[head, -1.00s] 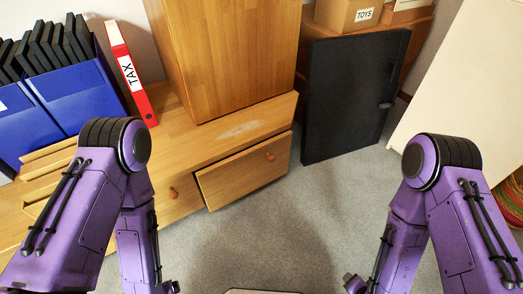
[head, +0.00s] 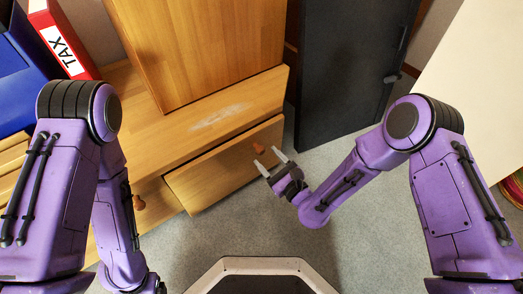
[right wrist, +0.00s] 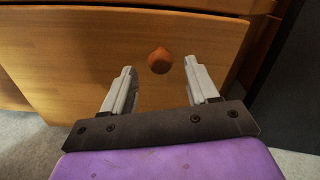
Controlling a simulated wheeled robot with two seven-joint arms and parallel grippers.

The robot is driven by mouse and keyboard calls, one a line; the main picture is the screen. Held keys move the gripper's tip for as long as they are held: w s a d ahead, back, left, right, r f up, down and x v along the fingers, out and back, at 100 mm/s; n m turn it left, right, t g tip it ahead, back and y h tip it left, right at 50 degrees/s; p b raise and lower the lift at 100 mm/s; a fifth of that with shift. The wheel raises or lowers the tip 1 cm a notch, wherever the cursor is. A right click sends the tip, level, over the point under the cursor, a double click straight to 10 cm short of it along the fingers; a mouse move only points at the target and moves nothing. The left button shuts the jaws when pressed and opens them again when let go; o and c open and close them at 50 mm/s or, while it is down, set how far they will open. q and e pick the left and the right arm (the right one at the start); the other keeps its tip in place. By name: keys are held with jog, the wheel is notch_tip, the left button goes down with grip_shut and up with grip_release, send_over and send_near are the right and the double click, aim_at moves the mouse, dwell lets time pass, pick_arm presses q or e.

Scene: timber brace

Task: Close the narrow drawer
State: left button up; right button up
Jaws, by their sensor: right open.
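A wooden drawer (head: 212,181) with a round brown knob (head: 259,149) stands partly pulled out of the low cabinet, its front ahead of the cabinet face. My right gripper (head: 268,162) is open and empty, in front of the drawer near the knob. In the right wrist view the drawer front (right wrist: 70,55) fills the upper part. The knob (right wrist: 160,60) shows between and slightly beyond the fingertips (right wrist: 158,72); I see no contact. My left arm hangs at the left, and its gripper jaws are out of the picture.
Another knob (head: 138,202) is on a cabinet front to the left, partly beside my left arm. A tall wooden cabinet (head: 200,50) stands on the low cabinet (head: 150,125). A dark panel (head: 345,90) stands to the right. Grey carpet (head: 270,225) is clear in front.

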aim_at(263, 153)
jog(key=x, duration=0.4)
jog(key=shift+w+a+b, duration=0.1)
jog(key=shift+w+b, duration=0.15)
jog(key=shift+b, duration=0.15)
grip_shut()
pick_arm(q)
jog(key=shift+w+a+f+t+y, duration=0.3)
jog(key=shift+w+a+f+t, duration=0.2)
jog(key=shift+w+a+f, duration=0.35)
pick_arm(e)
jog(key=shift+w, duration=0.1)
